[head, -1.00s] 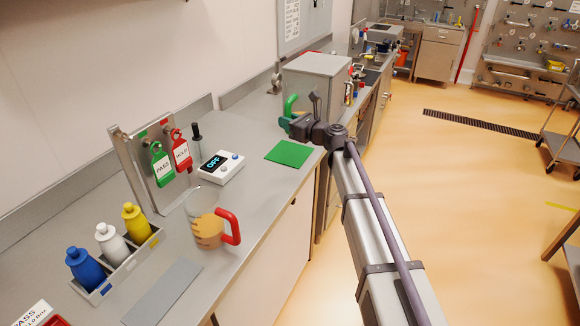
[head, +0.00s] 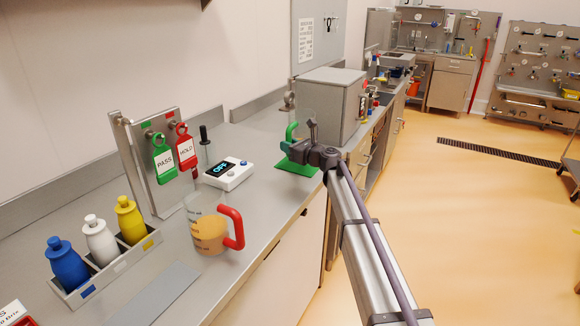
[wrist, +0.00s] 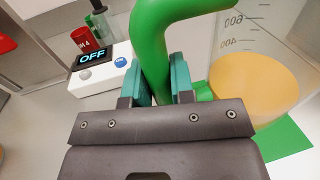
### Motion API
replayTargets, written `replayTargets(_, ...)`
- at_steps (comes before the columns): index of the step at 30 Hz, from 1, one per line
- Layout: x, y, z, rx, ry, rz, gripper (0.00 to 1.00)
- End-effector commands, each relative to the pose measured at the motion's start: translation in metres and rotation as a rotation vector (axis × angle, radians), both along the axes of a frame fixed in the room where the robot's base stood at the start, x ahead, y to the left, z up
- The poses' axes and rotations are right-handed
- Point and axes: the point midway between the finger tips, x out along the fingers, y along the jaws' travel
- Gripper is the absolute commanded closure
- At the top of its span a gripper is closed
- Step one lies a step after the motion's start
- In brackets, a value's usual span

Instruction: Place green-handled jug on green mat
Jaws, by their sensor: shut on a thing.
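The green-handled jug shows in the wrist view as a clear body with volume marks and orange contents (wrist: 255,85). Its green handle (wrist: 152,40) is between the teal fingers of my gripper (wrist: 160,80), which is shut on it. In the head view my gripper (head: 297,148) is at the green mat (head: 298,168), with the green handle (head: 291,131) just behind it. Much of the jug is hidden or faint there. The mat (wrist: 288,142) shows below the jug in the wrist view; I cannot tell whether they touch.
A red-handled jug (head: 208,232) stands nearer on the bench. A white box reading OFF (head: 228,173) is left of the mat. A tag stand (head: 150,160) and a bottle rack (head: 115,265) are farther left. A grey cabinet (head: 328,100) stands behind.

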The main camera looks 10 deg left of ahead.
Motion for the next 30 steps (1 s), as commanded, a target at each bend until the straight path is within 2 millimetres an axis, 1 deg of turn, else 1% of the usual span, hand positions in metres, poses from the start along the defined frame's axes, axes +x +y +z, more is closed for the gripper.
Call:
replayTargets(2, 0.0, 0.0, -0.002, 0.0, 0.0, 0.0, 1.0)
replayTargets(6, 0.0, 0.0, -0.029, 0.0, 0.0, 0.0, 1.0)
replayTargets(8, 0.0, 0.0, -0.038, 0.0, 0.0, 0.0, 1.0)
replayTargets(15, 0.0, 0.0, -0.034, 0.0, 0.0, 0.0, 1.0)
replayTargets(19, 0.0, 0.0, -0.039, 0.0, 0.0, 0.0, 1.0)
replayTargets(20, 0.0, 0.0, -0.038, 0.0, 0.0, 0.0, 0.76)
replayTargets(27, 0.0, 0.0, -0.037, 0.0, 0.0, 0.0, 0.53)
replayTargets(30, 0.0, 0.0, -0.037, 0.0, 0.0, 0.0, 0.52)
